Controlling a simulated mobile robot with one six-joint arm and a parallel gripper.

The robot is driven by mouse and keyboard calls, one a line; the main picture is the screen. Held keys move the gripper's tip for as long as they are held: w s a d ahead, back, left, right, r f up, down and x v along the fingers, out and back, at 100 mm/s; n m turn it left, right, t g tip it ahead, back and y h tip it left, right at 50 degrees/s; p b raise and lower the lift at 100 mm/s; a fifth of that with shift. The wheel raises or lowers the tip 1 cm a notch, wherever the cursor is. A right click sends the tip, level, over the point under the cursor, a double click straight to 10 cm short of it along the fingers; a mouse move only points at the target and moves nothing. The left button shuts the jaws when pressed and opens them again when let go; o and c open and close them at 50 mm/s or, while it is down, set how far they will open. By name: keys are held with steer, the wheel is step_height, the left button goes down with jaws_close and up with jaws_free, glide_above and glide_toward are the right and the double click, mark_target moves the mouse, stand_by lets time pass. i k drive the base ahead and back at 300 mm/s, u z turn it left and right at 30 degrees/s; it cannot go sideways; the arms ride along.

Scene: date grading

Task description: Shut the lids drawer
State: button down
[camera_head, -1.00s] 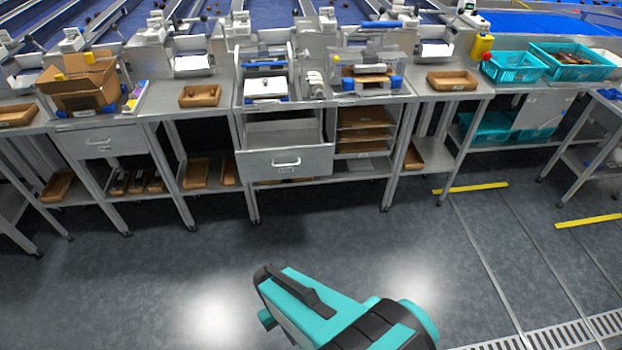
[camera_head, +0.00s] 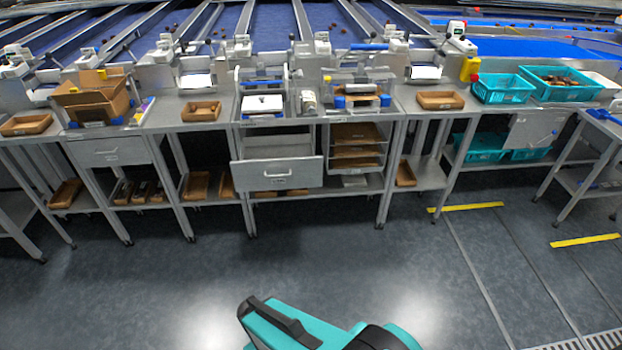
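A grey metal drawer (camera_head: 277,175) stands pulled out under the middle bench, with a pale bar handle on its front and a small label too small to read. Its open top shows a bare inside. I cannot tell from the label whether this is the lids drawer. A second grey drawer (camera_head: 108,152) under the left bench looks shut. Part of my teal and black arm shows at the bottom centre, well in front of the benches. My gripper's fingers are not visible, and nothing of mine touches either drawer.
Open floor (camera_head: 320,240) lies between my arm and the benches. Bench legs stand on both sides of the open drawer. A shelf unit with brown trays (camera_head: 357,155) is just right of it. Teal crates (camera_head: 503,88) sit on the right bench. Yellow strips (camera_head: 466,207) mark the floor.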

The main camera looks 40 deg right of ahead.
mark_target(271, 162)
steer(key=i, duration=1.1)
steer(key=u, duration=0.15)
